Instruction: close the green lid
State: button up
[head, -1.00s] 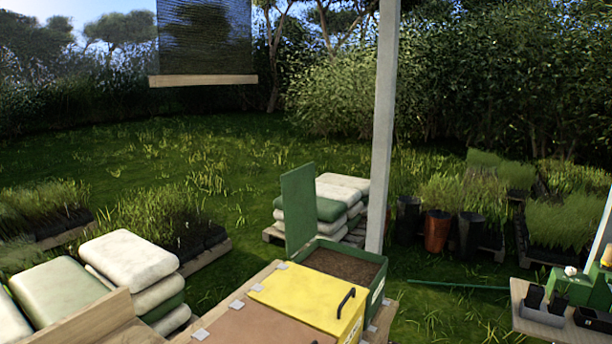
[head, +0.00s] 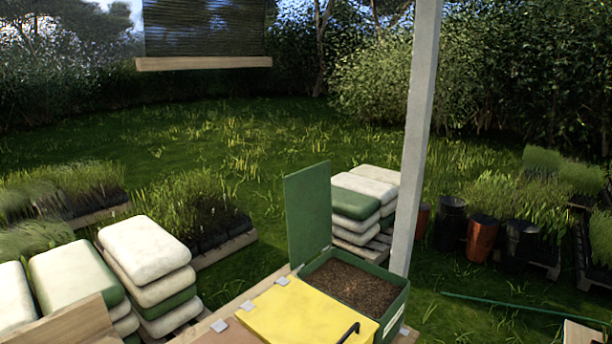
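The green lid (head: 308,214) stands upright, open, at the back left edge of a green bin (head: 395,291) in the head view. The bin is filled with brown soil (head: 355,286), which lies uncovered. A yellow lid (head: 305,318) with a dark handle lies flat and shut just in front of the green bin. My gripper is not in view.
A grey post (head: 416,150) rises just behind the bin's right side. Stacked sacks (head: 150,262) stand at the left, and more sacks (head: 363,198) stand behind the green lid. Potted plants (head: 485,235) stand at the right.

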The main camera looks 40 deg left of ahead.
aim_at(308, 193)
jog(key=u, duration=0.4)
jog(key=i, duration=1.2)
jog(key=u, duration=0.6)
